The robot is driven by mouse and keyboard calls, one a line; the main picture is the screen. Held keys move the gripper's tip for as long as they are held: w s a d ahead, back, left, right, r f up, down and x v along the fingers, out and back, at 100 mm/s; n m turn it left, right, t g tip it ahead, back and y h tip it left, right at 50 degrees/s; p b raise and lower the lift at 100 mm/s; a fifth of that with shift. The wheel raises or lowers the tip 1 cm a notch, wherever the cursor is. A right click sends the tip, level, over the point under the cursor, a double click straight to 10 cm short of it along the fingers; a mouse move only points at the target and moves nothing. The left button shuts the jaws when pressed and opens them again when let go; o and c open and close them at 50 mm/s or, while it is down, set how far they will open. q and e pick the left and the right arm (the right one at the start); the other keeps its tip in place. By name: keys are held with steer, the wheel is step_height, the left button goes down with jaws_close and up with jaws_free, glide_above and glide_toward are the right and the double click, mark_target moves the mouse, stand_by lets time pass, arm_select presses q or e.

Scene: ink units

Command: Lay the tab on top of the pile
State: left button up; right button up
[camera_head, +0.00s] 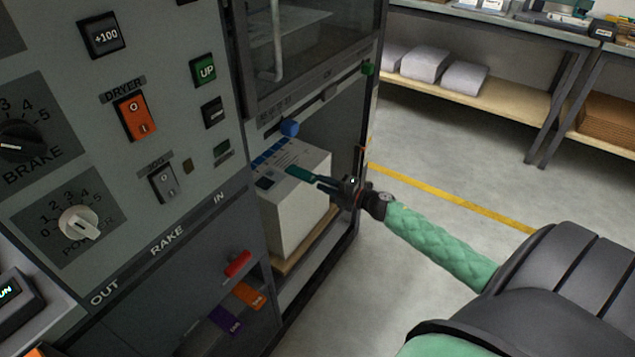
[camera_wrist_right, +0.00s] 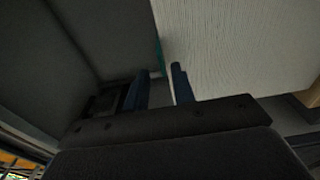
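The pile (camera_head: 296,222) is a tall white block of paper inside the open bay of the grey machine; its finely lined side fills the right of the wrist view (camera_wrist_right: 235,45). The tab (camera_head: 299,173) is a flat teal strip at the top of the pile, with its outer end sticking out past the pile's edge toward my right gripper. It shows as a thin green sliver (camera_wrist_right: 160,54) beyond the fingertips in the wrist view. My right gripper (camera_head: 322,184) is beside the pile at the tab's outer end, its fingers (camera_wrist_right: 163,72) apart. My left gripper is not in view.
Blue marks and a small dark square lie on the pile's top. A blue knob (camera_head: 290,128) sits above the bay and a dark frame post (camera_head: 350,215) stands at its right. The control panel (camera_head: 60,150) is at left. Floor is clear at right before shelves (camera_head: 470,85).

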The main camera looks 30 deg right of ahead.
steer(key=v, duration=0.8)
steer(key=s+a+f+m+g+h, duration=0.1)
steer(key=s+a+f+m+h, duration=0.1)
steer(key=s+a+f+m, duration=0.45)
steer(key=s+a+f+m+g+h, duration=0.15)
steer(key=a+f+m, duration=0.35)
steer(key=f, duration=0.5)
steer(key=s+a+f+m+h, duration=0.3)
steer(key=s+a+f+m, duration=0.15)
steer(key=a+f, duration=0.3)
steer(key=s+a+f+m+g+y, duration=0.1)
steer(key=s+a+f+g, duration=0.1)
steer(key=s+a, duration=0.3)
steer(key=s+a+f+m+g, duration=0.2)
steer(key=s+a+f, duration=0.2)
steer(key=a, duration=0.7)
steer(key=s+a+f+m+g+y, duration=0.1)
steer(key=s+a+f+m+g, duration=0.1)
steer(key=s+a+f, duration=0.2)
steer(key=s+a, duration=0.2)
steer(key=a, duration=0.2)
steer(key=shift+s+a+y, duration=0.25)
steer(key=shift+y, duration=0.1)
steer(key=shift+g, duration=0.25)
